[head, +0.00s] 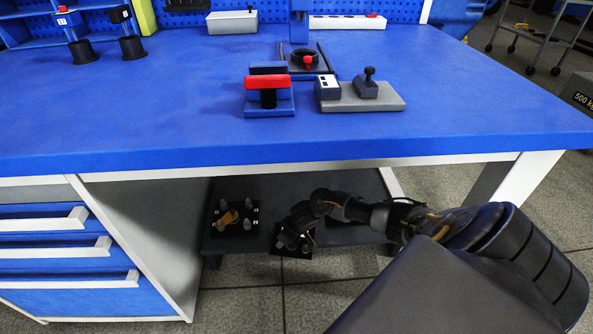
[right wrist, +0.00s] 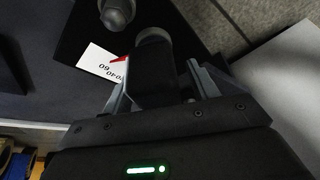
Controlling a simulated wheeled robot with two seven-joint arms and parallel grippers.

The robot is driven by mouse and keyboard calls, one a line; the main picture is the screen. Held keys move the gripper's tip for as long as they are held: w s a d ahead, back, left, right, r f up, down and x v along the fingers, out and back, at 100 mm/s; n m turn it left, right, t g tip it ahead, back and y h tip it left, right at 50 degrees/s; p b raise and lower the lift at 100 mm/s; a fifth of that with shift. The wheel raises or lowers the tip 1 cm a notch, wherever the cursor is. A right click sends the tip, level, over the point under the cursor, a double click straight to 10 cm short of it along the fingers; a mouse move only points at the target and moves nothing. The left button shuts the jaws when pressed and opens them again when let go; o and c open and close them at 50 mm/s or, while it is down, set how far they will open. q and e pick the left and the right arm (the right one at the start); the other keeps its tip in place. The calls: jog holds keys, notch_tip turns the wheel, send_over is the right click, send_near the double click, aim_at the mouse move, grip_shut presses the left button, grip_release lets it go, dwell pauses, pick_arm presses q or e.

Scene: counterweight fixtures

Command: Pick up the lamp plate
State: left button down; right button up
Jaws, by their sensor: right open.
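Black plates with fittings sit on a low dark shelf under the bench; I cannot tell for sure which is the lamp plate. One black plate (head: 292,253) lies under my right gripper (head: 291,238) at the shelf's front edge. In the right wrist view the open jaws (right wrist: 158,75) stand on either side of a dark upright post or handle (right wrist: 153,62) with a rounded grey end. Contact cannot be told. Beside it a black plate (right wrist: 85,38) carries a grey knob (right wrist: 117,12) and a white label (right wrist: 103,63) with a red mark. My left gripper is out of view.
Another black plate (head: 236,219) with an orange-brown fitting sits left on the shelf (head: 260,195). The blue bench top (head: 180,120) overhangs it. A drawer cabinet (head: 70,250) stands left and a white bench leg (head: 520,185) right. Red-handled and grey fixtures stand on top.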

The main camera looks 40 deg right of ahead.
grip_shut()
dwell(0.3)
dwell(1.1)
jog(key=shift+w+r, duration=0.15)
jog(key=shift+r, duration=0.1)
